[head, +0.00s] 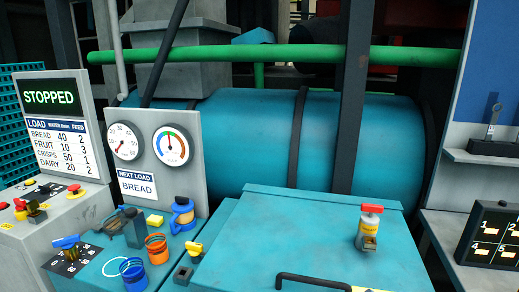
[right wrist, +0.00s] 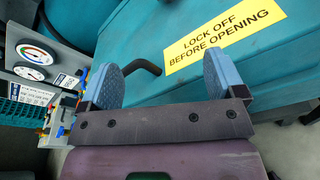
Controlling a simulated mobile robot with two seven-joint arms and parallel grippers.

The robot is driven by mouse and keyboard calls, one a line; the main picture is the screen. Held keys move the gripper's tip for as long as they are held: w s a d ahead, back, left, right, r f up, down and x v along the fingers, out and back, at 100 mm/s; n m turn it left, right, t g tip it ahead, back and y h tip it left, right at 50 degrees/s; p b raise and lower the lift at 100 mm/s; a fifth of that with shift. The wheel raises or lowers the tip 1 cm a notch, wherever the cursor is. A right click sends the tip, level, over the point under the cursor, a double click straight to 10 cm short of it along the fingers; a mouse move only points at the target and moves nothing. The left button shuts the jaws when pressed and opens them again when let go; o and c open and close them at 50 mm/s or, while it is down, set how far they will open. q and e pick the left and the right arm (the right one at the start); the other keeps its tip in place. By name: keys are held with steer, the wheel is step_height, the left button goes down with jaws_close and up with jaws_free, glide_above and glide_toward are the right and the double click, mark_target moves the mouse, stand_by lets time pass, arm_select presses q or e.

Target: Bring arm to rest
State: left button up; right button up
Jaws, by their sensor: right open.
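My right gripper (right wrist: 161,78) shows in the right wrist view, its two blue ribbed fingers wide apart with nothing between them. Behind it is a teal lid (right wrist: 180,25) with a yellow label reading "LOCK OFF BEFORE OPENING" (right wrist: 223,37). A black bar handle (right wrist: 148,66) on the lid shows behind the gap between the fingers; I cannot tell how far off it is. The handle also shows at the bottom of the head view (head: 312,280). Neither gripper shows in the head view.
A red-topped yellow valve (head: 369,228) stands on the teal lid (head: 290,225). To the left are a "STOPPED" screen (head: 48,98), two dials (head: 171,145), and a panel with knobs and blue and orange rings (head: 157,248). A teal drum (head: 250,140) lies behind. A numbered black panel (head: 490,235) is at right.

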steer(key=s+d+f+m+g+y, duration=0.1)
steer(key=s+f+m+g, duration=0.1)
steer(key=s+f+m, duration=0.4)
steer(key=s+d+f+m+g+y, duration=0.1)
steer(key=s+f+m, duration=0.5)
steer(key=f+m, duration=1)
steer(key=d+m+g, duration=0.1)
steer(key=m, duration=0.3)
steer(key=shift+d+m+y, duration=0.15)
steer(key=shift+m+y, duration=0.25)
